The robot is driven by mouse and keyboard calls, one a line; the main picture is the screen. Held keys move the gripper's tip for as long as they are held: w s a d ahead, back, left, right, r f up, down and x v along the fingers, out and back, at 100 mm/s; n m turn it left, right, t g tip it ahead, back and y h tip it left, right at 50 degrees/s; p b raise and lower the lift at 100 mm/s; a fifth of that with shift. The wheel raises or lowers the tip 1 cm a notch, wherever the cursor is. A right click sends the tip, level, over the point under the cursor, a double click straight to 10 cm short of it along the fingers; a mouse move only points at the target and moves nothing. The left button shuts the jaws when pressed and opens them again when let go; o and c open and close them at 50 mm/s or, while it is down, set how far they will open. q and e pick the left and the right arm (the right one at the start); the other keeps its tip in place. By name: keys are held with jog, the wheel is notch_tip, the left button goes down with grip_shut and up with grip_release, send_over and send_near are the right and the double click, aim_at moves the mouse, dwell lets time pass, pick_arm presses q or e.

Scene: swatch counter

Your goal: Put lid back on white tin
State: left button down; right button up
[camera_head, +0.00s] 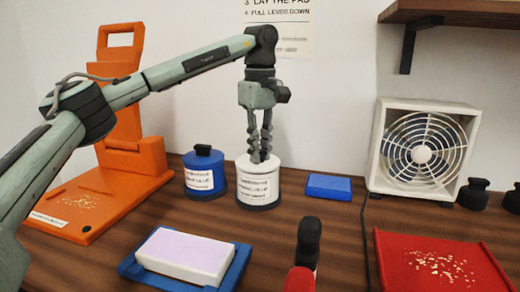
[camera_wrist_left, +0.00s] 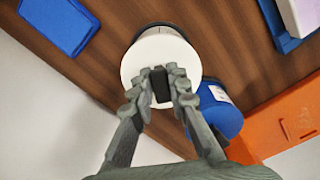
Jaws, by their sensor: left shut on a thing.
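The white tin (camera_head: 258,190) stands upright on the wooden counter, with a printed label on its front and a dark band at its base. Its round white lid (camera_wrist_left: 139,60) has a dark knob (camera_wrist_left: 161,86) and is at the top of the tin, level as far as I can see. I cannot tell whether it is fully seated. My left gripper (camera_head: 260,156) points straight down over the tin and is shut on the lid's knob; its fingertips (camera_wrist_left: 163,88) are on either side of the knob in the left wrist view. My right gripper is not in view.
A blue tin (camera_head: 204,178) with a black knob stands close on the left. A blue box (camera_head: 328,187) lies right of the white tin, with a white fan (camera_head: 423,150) beyond. An orange press (camera_head: 125,130), blue tray (camera_head: 238,268), red tray (camera_head: 440,262) and red-and-black object (camera_head: 306,250) surround them.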

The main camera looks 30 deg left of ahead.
pick_arm(q)
jog(key=shift+p, duration=0.45)
dwell(0.7)
jog(key=shift+f, duration=0.15)
dwell(1.0)
jog(key=c, duration=0.9)
grip_release()
jog(key=shift+r, duration=3.55)
jog(key=shift+c, duration=0.4)
grip_shut()
